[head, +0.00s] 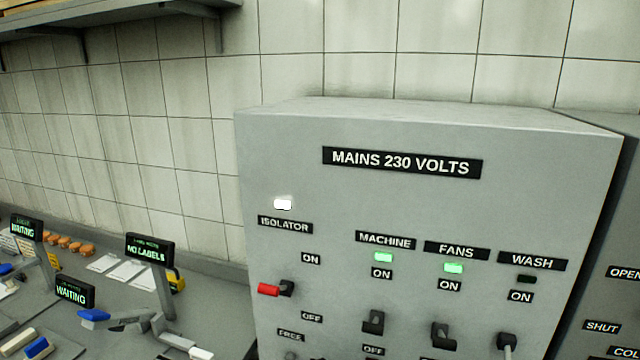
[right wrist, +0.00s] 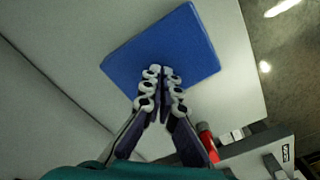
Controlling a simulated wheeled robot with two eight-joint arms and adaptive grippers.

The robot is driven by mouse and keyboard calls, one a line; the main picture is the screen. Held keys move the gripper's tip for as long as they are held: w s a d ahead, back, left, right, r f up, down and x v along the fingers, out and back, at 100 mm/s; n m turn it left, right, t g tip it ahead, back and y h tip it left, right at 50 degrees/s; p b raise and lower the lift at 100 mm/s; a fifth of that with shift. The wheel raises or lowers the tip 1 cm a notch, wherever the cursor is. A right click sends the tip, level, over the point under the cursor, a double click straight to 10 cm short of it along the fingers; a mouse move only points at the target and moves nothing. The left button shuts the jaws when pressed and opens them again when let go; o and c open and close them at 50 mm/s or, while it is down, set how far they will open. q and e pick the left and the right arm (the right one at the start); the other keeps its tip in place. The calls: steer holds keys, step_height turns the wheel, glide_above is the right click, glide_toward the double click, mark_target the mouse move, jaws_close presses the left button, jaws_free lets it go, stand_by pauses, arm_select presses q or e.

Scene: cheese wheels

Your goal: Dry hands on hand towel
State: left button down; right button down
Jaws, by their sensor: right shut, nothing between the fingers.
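A flat blue square (right wrist: 190,40), which looks like the hand towel, lies against a pale grey surface in the right wrist view. My right gripper (right wrist: 160,72) is shut and empty, its fingertips over the near edge of the blue square. I cannot tell whether they touch it. In the head view neither the blue square nor either gripper shows.
A grey mains cabinet (head: 420,220) with switches fills the right of the head view. A red isolator handle (head: 268,290) sticks out of it. At left are small displays (head: 150,249) on posts above a cluttered bench. A red item (right wrist: 207,141) stands beside my right gripper.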

steer(key=shift+s+d, duration=0.1)
steer(key=shift+s, duration=0.1)
steer(key=shift+s+d, duration=0.3)
steer(key=shift+s, duration=0.25)
steer(key=shift+w+a, duration=0.1)
steer(key=shift+w, duration=0.15)
steer(key=shift+w+a, duration=0.3)
steer(key=shift+w, duration=0.2)
steer(key=shift+s+d, duration=0.1)
steer(key=shift+s, duration=0.05)
steer(key=shift+s+d, duration=0.3)
steer(key=shift+s, duration=0.25)
